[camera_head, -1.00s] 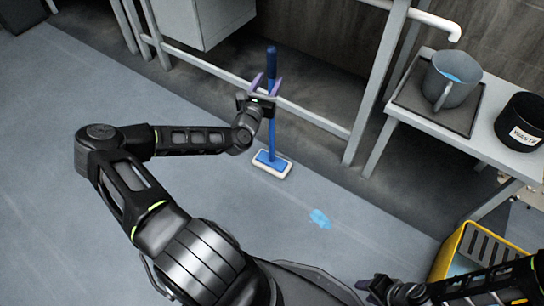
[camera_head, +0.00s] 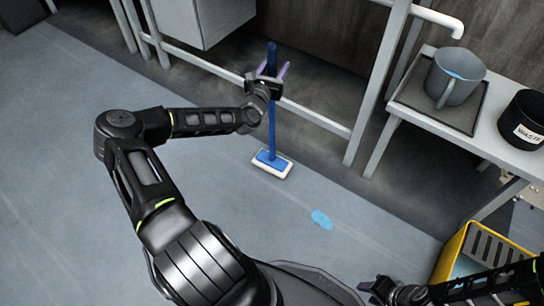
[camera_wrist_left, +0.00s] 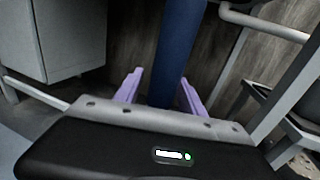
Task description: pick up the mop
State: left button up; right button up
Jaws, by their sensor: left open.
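The mop stands upright on the floor, with a blue handle (camera_head: 271,130) and a blue-and-white head (camera_head: 271,164). My left gripper (camera_head: 270,69) is open at the upper part of the handle, its purple fingers on either side of it. In the left wrist view the handle (camera_wrist_left: 178,55) rises between the two fingers (camera_wrist_left: 158,88), with a gap visible on both sides. My right gripper (camera_head: 372,288) is at the bottom of the head view; its jaws are too small and dark to read.
A blue puddle (camera_head: 321,219) lies on the floor right of the mop. A metal rail and table leg (camera_head: 357,145) stand close behind the handle. At right are a bench with a grey bucket (camera_head: 454,78), a black waste bin (camera_head: 524,120) and a yellow mop bucket (camera_head: 453,250).

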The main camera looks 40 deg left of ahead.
pick_arm(q)
jog(key=shift+c, duration=0.2)
dwell(0.3)
grip_shut()
jog(key=shift+r, duration=0.1)
dwell(0.3)
